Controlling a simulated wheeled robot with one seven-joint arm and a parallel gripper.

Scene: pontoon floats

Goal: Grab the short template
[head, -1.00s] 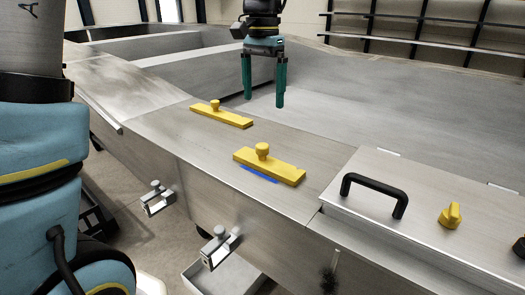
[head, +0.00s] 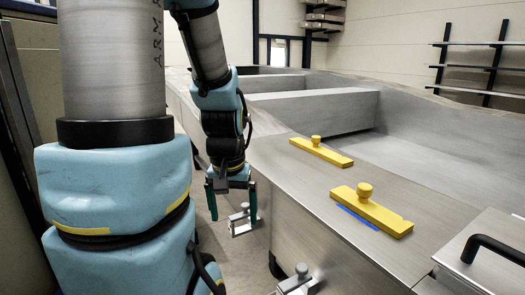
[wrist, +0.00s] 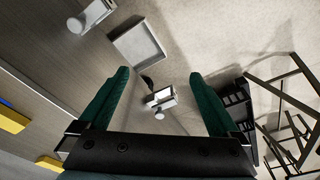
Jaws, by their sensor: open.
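Two yellow bar templates with round knobs lie on the metal deck. The farther template (head: 320,152) is beyond the nearer template (head: 375,212), which has a blue strip along its front edge. The farther one looks shorter, but perspective makes this unsure. My gripper (head: 233,218) is open and empty, pointing down to the left of both templates, off the deck's side edge. In the wrist view, the open fingers (wrist: 160,76) frame a metal clamp (wrist: 160,98) below. Yellow pieces (wrist: 13,120) show at that view's left edge, partly cut off.
Metal clamps (head: 241,221) stick out from the deck's side; another clamp (head: 298,280) is at the bottom. A lid with a black handle (head: 485,246) is at right. A grey tray (wrist: 139,44) lies on the floor. The deck around the templates is clear.

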